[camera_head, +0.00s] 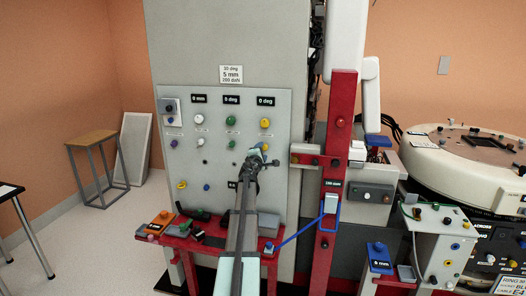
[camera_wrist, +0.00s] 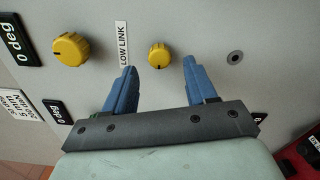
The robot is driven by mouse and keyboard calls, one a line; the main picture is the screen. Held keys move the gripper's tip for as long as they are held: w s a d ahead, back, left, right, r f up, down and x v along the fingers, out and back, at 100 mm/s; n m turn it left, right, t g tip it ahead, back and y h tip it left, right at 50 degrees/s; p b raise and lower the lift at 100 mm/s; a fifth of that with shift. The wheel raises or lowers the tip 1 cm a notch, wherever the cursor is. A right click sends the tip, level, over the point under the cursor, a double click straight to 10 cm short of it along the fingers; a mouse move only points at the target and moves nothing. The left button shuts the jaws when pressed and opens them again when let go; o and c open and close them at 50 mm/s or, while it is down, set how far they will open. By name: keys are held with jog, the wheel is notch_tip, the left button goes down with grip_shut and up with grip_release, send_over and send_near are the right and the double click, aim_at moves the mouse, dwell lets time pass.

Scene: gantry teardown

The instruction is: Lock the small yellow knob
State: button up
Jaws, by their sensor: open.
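The small yellow knob (camera_wrist: 158,55) sticks out of the grey panel beside a "LOW LINK" label (camera_wrist: 123,44). In the wrist view my gripper (camera_wrist: 160,66) is open, its two blue fingers pointing at the panel on either side of the small knob. The fingers appear apart from the knob, and the depth gap is hard to judge. In the head view my gripper (camera_head: 262,158) is at the right part of the panel, just below the larger yellow knob (camera_head: 265,123). The small knob is mostly hidden there by the gripper.
The larger yellow knob (camera_wrist: 70,49) sits left of the small one, near the "0 deg" display (camera_wrist: 12,38). A dark round hole (camera_wrist: 235,57) is to the right. A red post (camera_head: 340,120) with a bracket (camera_head: 308,160) stands right of my gripper.

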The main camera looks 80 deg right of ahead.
jog(key=a, duration=1)
dwell(0.3)
